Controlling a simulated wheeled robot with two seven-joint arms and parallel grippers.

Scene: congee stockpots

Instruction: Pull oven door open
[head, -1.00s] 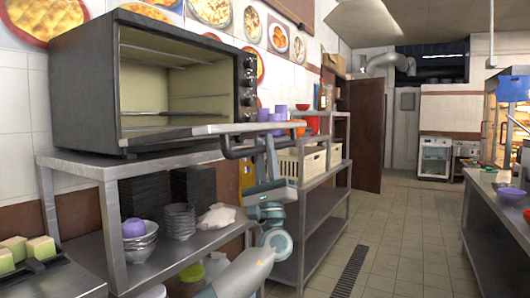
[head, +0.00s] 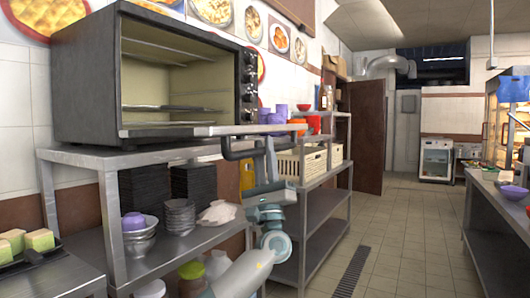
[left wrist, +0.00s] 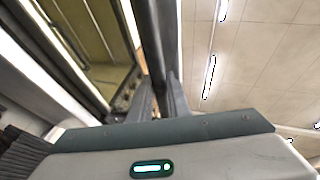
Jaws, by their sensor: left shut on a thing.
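The dark oven (head: 88,78) stands on a steel shelf at the left of the head view, its front uncovered and its pale inside showing. Its door (head: 222,131) is folded down and sticks out about level, seen nearly edge-on. The dark door handle (head: 240,153) hangs under the door's outer edge. My left gripper (head: 270,157) comes up from below and is shut on the handle. In the left wrist view the handle bar (left wrist: 163,45) runs upward from between the fingers (left wrist: 155,98), with the oven's inside (left wrist: 92,30) at left. My right gripper is out of view.
The steel shelf (head: 75,157) carries black trays and bowls (head: 180,218) below the oven. A cream crate (head: 287,165) and cups stand on the rack behind my gripper. A steel counter (head: 500,215) is at right. The tiled floor (head: 400,235) between is clear.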

